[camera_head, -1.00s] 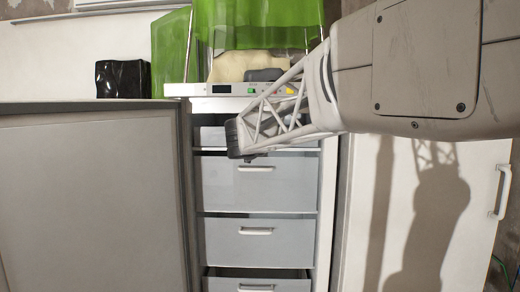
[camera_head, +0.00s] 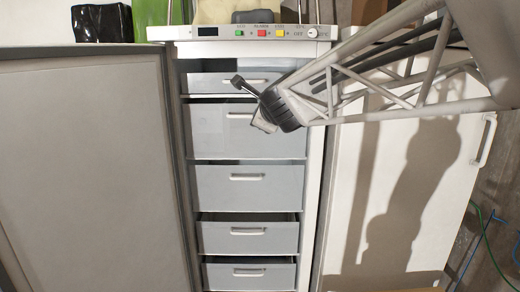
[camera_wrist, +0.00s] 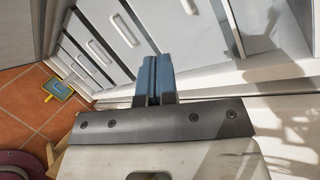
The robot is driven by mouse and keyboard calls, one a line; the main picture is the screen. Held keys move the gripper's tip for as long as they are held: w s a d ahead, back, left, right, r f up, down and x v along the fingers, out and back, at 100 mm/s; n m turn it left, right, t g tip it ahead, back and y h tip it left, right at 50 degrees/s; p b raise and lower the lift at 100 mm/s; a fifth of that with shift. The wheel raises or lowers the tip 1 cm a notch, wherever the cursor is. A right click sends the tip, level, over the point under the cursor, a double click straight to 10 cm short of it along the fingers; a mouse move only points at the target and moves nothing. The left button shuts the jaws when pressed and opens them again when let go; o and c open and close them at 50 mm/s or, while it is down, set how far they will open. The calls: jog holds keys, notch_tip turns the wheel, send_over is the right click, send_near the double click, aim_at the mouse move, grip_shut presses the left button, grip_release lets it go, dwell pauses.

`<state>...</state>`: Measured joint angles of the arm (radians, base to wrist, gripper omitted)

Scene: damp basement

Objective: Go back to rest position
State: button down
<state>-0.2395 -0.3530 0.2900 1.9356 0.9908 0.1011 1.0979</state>
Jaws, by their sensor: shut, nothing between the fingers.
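My gripper (camera_head: 240,82) is in front of the upper drawers of a tall freezer cabinet (camera_head: 314,170), coming in from the right. Its narrow fingers are shut and empty. In the wrist view the bluish fingers (camera_wrist: 153,80) lie side by side in the middle, with white drawer fronts beyond them. The gripper and wrist cover part of the top drawer (camera_head: 210,84) and the second drawer (camera_head: 220,140) in the head view. I cannot tell whether the fingers touch a drawer front.
The freezer door (camera_head: 400,235) with a handle (camera_head: 487,140) stands open at right. A grey panel (camera_head: 80,150) is at left. The lower two drawers (camera_head: 220,238) look slightly pulled out. A black object (camera_head: 102,22) stands at top left. A yellow-and-blue object (camera_wrist: 58,88) lies on the tiled floor.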

jog(key=s+d+f+n+g+h, duration=0.1)
jog(key=s+d+f+n+g, duration=0.2)
jog(key=s, duration=0.9)
jog(key=s+d+f+n+g+h, duration=0.2)
jog(key=s+d+f+n+g, duration=0.2)
jog(key=s+d+f+n, duration=0.5)
jog(key=s+d+f+n+g+h, duration=0.1)
jog(key=s+d+f+n+g, duration=0.2)
jog(key=s+f, duration=0.9)
jog(key=s+d+n, duration=0.3)
jog(key=n, duration=0.2)
jog(key=shift+s+g+h, duration=0.3)
jog(key=shift+s+h, duration=0.1)
jog(key=shift+f, duration=0.1)
